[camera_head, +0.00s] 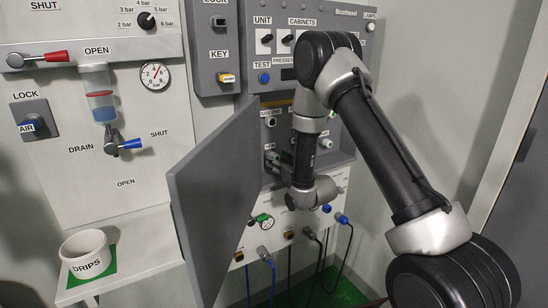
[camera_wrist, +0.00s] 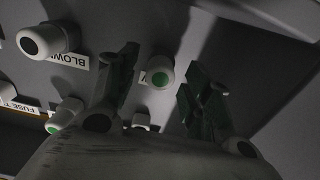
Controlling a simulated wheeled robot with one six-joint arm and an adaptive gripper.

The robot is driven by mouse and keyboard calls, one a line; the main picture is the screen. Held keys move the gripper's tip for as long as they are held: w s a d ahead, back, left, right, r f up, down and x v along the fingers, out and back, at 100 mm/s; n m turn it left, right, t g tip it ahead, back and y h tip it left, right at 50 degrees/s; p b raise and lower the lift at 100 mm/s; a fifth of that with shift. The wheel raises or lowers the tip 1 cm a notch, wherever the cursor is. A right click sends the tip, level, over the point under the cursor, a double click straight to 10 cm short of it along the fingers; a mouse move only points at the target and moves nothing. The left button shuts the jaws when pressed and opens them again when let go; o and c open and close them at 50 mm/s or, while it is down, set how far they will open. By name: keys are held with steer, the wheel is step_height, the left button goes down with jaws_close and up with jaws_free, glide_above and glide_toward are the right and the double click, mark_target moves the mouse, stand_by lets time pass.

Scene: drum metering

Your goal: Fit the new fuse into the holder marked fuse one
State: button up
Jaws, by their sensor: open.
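The holder marked fuse one (camera_head: 271,122) shows in the head view as a pale round fitting with a dark centre, at the upper left inside the open cabinet. In the wrist view my gripper (camera_wrist: 160,88) is open, its two dark green fingers spread apart. A white cylinder with a green end (camera_wrist: 159,71) stands on the panel, seen between the fingers; I cannot tell whether it touches them. Another green-ended white piece (camera_wrist: 65,114) is at the left.
A white fitting with a dark end (camera_wrist: 42,40) sits beside the blown label (camera_wrist: 66,59). The grey cabinet door (camera_head: 214,205) stands open at the left of my wrist. Sockets with cables (camera_head: 310,233) lie below the cabinet. The drips cup (camera_head: 86,254) stands on the left shelf.

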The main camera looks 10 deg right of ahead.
steer(key=shift+w+a, duration=0.15)
steer(key=shift+w, duration=0.35)
steer(key=shift+c, duration=0.4)
jaws_close()
steer(key=shift+s, duration=0.15)
steer(key=shift+v, duration=2.85)
steer(key=shift+v, duration=2.05)
